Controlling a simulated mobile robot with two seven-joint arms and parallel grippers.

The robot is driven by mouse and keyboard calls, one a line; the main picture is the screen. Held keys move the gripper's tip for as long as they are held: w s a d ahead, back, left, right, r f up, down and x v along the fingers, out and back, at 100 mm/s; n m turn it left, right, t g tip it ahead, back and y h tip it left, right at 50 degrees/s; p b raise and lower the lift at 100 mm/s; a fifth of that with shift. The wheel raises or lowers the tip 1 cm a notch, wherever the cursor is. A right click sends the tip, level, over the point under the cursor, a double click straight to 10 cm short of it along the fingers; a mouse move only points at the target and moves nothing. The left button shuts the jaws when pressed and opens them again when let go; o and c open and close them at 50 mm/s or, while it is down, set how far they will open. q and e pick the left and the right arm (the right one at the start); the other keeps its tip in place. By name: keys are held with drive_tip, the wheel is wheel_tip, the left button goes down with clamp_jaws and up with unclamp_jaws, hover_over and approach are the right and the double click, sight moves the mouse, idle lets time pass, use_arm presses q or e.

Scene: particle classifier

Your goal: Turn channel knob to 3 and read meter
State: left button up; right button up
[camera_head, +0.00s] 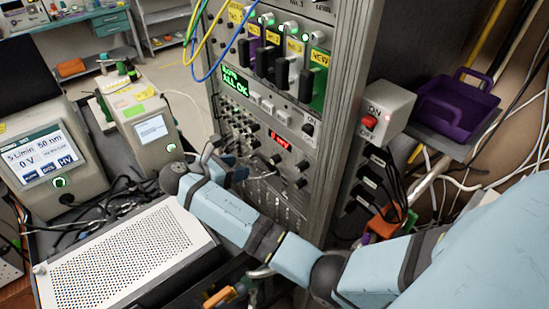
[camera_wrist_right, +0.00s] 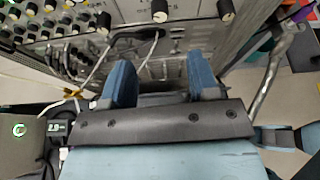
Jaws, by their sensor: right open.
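A tall instrument rack (camera_head: 345,80) stands at the centre of the head view. Its panel carries a small red-lit display (camera_head: 280,137) with several black knobs around it, one of them a knob (camera_head: 303,167) to the lower right. I cannot tell which is the channel knob or read its setting. My right gripper (camera_head: 225,165) is in front of the rack's lower panel, below the display. In the right wrist view my right gripper (camera_wrist_right: 162,80) is open and empty, its blue fingers apart; a black knob (camera_wrist_right: 160,10) is ahead of them.
Cables (camera_wrist_right: 95,75) hang by the panel near the gripper. A perforated metal box (camera_head: 125,250) lies at the lower left. Two instruments with screens, one (camera_head: 45,165) larger, stand at the left. A white box with a red switch (camera_head: 385,110) and a purple tray (camera_head: 455,110) are at the right.

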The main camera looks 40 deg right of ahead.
sight(272, 161)
drive_tip(key=x, duration=1.3)
drive_tip(key=shift+f+p, duration=0.1)
drive_tip(key=shift+p, duration=0.2)
drive_tip(key=c, duration=0.9)
